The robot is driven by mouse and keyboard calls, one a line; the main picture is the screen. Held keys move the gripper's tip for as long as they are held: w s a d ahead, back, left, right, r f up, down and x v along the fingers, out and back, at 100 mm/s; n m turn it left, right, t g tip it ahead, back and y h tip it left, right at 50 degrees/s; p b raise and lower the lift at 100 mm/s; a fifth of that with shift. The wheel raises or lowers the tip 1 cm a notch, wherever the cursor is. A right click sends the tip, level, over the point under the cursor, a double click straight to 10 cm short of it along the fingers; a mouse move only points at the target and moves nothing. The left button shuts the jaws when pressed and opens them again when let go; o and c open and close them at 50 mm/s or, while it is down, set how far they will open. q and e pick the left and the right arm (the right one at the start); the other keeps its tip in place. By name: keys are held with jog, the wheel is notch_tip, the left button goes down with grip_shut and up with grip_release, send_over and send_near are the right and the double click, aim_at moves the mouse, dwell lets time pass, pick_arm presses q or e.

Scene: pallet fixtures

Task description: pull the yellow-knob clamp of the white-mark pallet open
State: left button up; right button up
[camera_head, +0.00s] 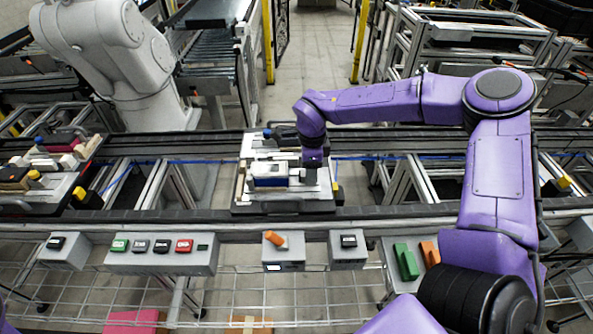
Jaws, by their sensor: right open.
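A pallet (240,200) stands on the conveyor at the centre, with a blue-and-white block (270,178) on it. I cannot make out a white mark for certain. A yellow knob (335,187) shows at its right edge, and a blue knob (267,133) at its back. My right gripper (311,178) points down over the right half of this pallet, left of the yellow knob. It is open; its small fingertips are hard to see, and whether they touch anything cannot be told. My left gripper is not in view.
Another pallet (55,207) with yellow knobs stands at the far left. A row of button boxes (160,258) and an orange-lever box (284,250) line the conveyor's front. A large grey robot arm (115,50) stands behind at left. The conveyor between the pallets is clear.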

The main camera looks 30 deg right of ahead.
jog(key=shift+r+p, duration=2.85)
jog(key=shift+r, duration=0.2)
notch_tip(320, 180, up, 2)
jog(key=shift+p, duration=0.7)
